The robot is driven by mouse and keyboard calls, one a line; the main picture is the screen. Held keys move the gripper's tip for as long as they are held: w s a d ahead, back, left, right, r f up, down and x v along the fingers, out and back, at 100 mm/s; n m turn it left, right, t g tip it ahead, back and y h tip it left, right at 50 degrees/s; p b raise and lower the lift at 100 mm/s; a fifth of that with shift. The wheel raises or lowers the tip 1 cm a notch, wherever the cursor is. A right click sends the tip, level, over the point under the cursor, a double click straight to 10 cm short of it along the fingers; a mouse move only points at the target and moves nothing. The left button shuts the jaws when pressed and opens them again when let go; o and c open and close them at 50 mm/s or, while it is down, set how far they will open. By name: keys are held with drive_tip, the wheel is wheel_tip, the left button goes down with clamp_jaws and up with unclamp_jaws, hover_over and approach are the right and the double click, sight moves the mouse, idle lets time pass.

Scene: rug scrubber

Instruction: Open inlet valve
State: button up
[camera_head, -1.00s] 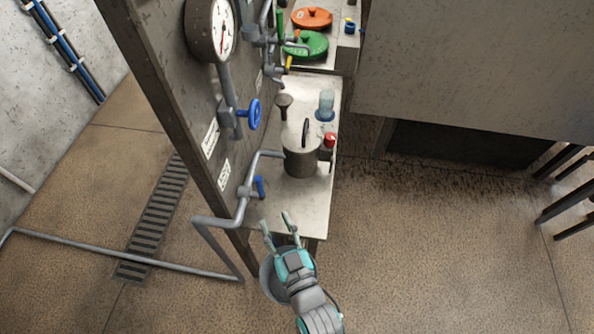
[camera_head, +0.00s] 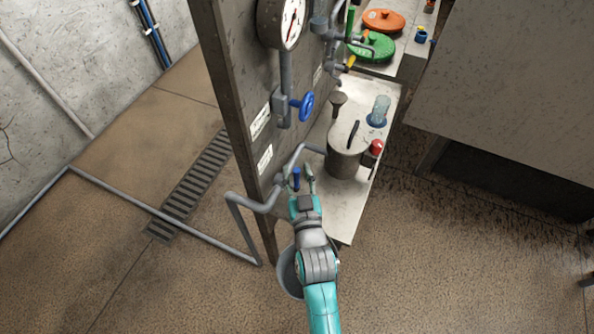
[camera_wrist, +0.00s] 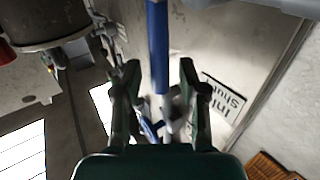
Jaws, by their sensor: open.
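The inlet valve has a blue lever (camera_head: 296,179) on the grey pipe beside the panel, low in the head view. In the wrist view the blue lever (camera_wrist: 157,45) is a long bar entering from the top centre. My gripper (camera_head: 299,172) is at the lever, and its two fingers are apart. In the wrist view the open fingers (camera_wrist: 158,72) appear on either side of the lever, with gaps on both sides. I cannot tell how deep the lever sits between them. A white label (camera_wrist: 224,98), partly readable as "Inl… shu…", is on the panel to the right.
A blue handwheel (camera_head: 307,106) and a round gauge (camera_head: 284,22) are on the panel above. A metal pot (camera_head: 347,158) with a red knob (camera_head: 376,147) stands on the bench (camera_head: 346,222). A grey bucket (camera_head: 287,274) is below my arm. Floor on the right is clear.

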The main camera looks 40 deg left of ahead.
drive_tip(key=shift+w+a, duration=0.2)
drive_tip(key=shift+a, duration=0.05)
drive_tip(key=shift+c, duration=0.2)
clamp_jaws()
drive_tip(key=shift+w, duration=0.1)
drive_tip(key=shift+w+a+f+m+g+h, duration=0.3)
drive_tip(key=shift+w+f+m+g+h, duration=0.85)
drive_tip(key=shift+g, duration=0.95)
drive_tip(key=shift+w+a+f+m+g+h, duration=0.3)
drive_tip(key=shift+w+f+m+g+h, duration=0.85)
drive_tip(key=shift+g, duration=0.95)
drive_tip(key=shift+w+a+f+m+g+h, duration=0.3)
drive_tip(key=shift+w+f+m+g+h, duration=0.75)
drive_tip(key=shift+g, duration=1.05)
drive_tip(key=shift+w+f, duration=0.1)
drive_tip(key=shift+w, duration=0.15)
